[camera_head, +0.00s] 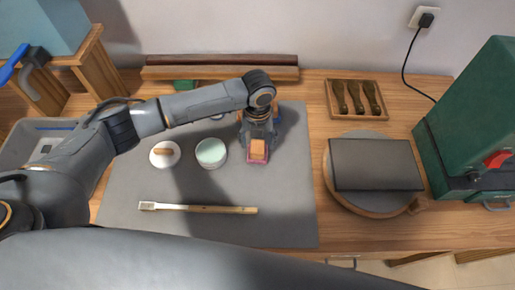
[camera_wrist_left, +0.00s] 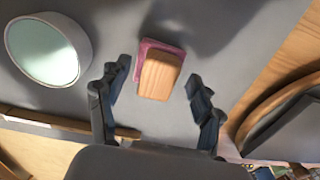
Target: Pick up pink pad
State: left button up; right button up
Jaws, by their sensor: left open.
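The pink pad (camera_head: 257,162) is topped by a wooden block and lies on the grey mat (camera_head: 285,215). In the left wrist view the pink pad (camera_wrist_left: 147,47) shows as a rim around the wooden block (camera_wrist_left: 160,75). My left gripper (camera_head: 257,138) is just behind the pad in the head view. In the left wrist view my left gripper (camera_wrist_left: 158,85) is open, with one finger on each side of the block and gaps visible. It holds nothing. My right gripper is not in view.
A round pale green container (camera_head: 211,152) and a white dish (camera_head: 165,154) stand left of the pad. A wooden-handled brush (camera_head: 200,208) lies in front. At right are a dark slab (camera_head: 376,165), a tool tray (camera_head: 357,100) and a green machine (camera_head: 465,130).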

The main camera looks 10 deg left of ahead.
pick_arm(q)
jog(key=shift+s+f, duration=0.1)
jog(key=shift+f, duration=0.85)
jog(key=c, duration=1.2)
jog(key=shift+c, duration=0.3)
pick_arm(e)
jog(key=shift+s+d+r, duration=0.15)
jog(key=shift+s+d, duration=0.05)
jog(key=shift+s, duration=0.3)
pick_arm(q)
jog(key=shift+r, duration=0.1)
